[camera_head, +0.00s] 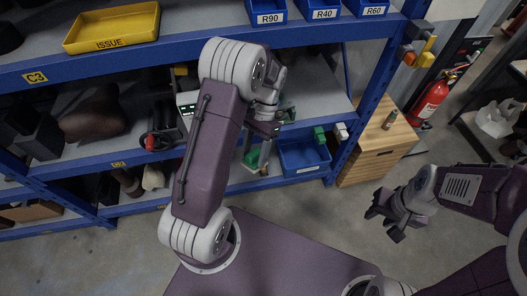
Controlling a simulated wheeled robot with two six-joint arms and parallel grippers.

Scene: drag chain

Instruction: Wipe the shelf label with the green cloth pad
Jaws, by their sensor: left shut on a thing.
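My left gripper (257,146) reaches over the front of the lower blue shelf, partly hidden by its own wrist and forearm. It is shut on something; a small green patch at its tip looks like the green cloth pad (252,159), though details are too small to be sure. Yellow shelf labels sit on the blue beams, one on the upper beam (35,77) and one on the lower beam (119,164), both left of the gripper and apart from it. My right gripper (385,224) is open and empty over the floor at the right.
A blue bin (304,157) with a white label stands right of my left gripper. A green block (319,134) is behind it. A yellow ISSUE tray (112,27) and several blue bins stand on the upper shelf. A wooden cabinet (371,160) and fire extinguisher (428,103) are at right.

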